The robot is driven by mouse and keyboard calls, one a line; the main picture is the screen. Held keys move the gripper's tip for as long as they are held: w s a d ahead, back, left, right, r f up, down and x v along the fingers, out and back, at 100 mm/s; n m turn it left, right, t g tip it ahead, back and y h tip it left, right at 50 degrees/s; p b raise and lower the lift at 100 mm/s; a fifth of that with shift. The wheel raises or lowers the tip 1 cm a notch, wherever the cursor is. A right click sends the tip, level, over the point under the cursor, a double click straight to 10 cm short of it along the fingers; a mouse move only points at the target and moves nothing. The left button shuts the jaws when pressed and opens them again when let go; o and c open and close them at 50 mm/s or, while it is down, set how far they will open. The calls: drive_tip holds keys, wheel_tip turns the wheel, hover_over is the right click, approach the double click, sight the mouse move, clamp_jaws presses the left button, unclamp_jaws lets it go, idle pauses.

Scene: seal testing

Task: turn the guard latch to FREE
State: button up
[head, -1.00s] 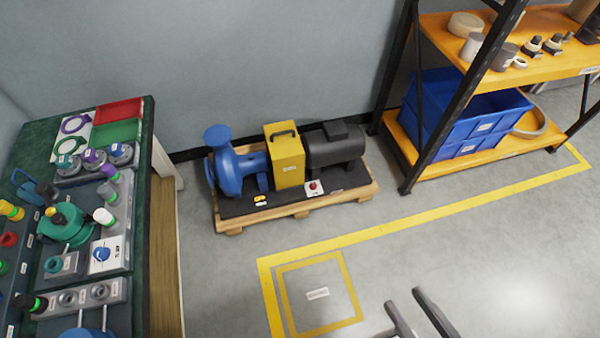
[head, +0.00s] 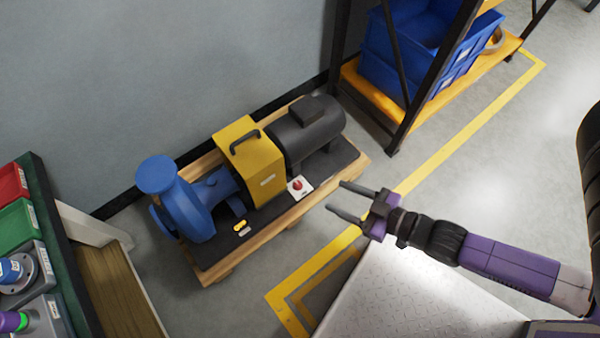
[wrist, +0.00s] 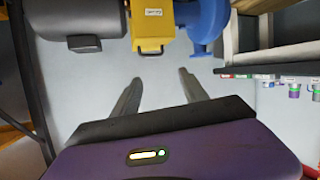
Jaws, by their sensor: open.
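The yellow guard (head: 255,165) is a box with a dark handle on top, between a blue pump (head: 185,200) and a dark grey motor (head: 305,130). Beside its front foot is a white plate with a red knob (head: 297,186), perhaps the guard latch; its setting is too small to read. A small yellow piece (head: 239,226) lies nearer the pump. My gripper (head: 337,198) is open and empty, to the right of the knob and apart from it. The wrist view shows both fingers (wrist: 160,78) spread, with the guard (wrist: 152,25) beyond them.
The pump set stands on a wooden pallet (head: 362,168) against the wall. A shelf rack with blue bins (head: 400,62) is at the upper right. A green-topped bench (head: 58,225) is at the left. Floor between pallet and yellow line is clear.

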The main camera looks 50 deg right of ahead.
drive_tip(key=w+d+f+b, duration=0.3)
drive_tip(key=f+b, duration=0.2)
drive_tip(key=f, duration=0.5)
drive_tip(key=w+d+f+b, duration=0.3)
drive_tip(key=w+f+b, duration=0.15)
drive_tip(key=f, duration=0.55)
drive_tip(key=m+h+b, duration=0.2)
drive_tip(key=b, duration=0.8)
approach(299, 184)
drive_tip(key=shift+w+r, duration=0.1)
drive_tip(key=shift+w, duration=0.5)
drive_tip(key=shift+w+f, duration=0.15)
drive_tip(key=shift+f, duration=0.05)
drive_tip(key=shift+g, duration=0.3)
drive_tip(key=b+x, duration=0.3)
drive_tip(key=x, duration=0.4)
drive_tip(key=shift+w+f+b, duration=0.1)
drive_tip(key=shift+w+b, duration=0.15)
drive_tip(key=shift+b, duration=0.1)
clamp_jaws()
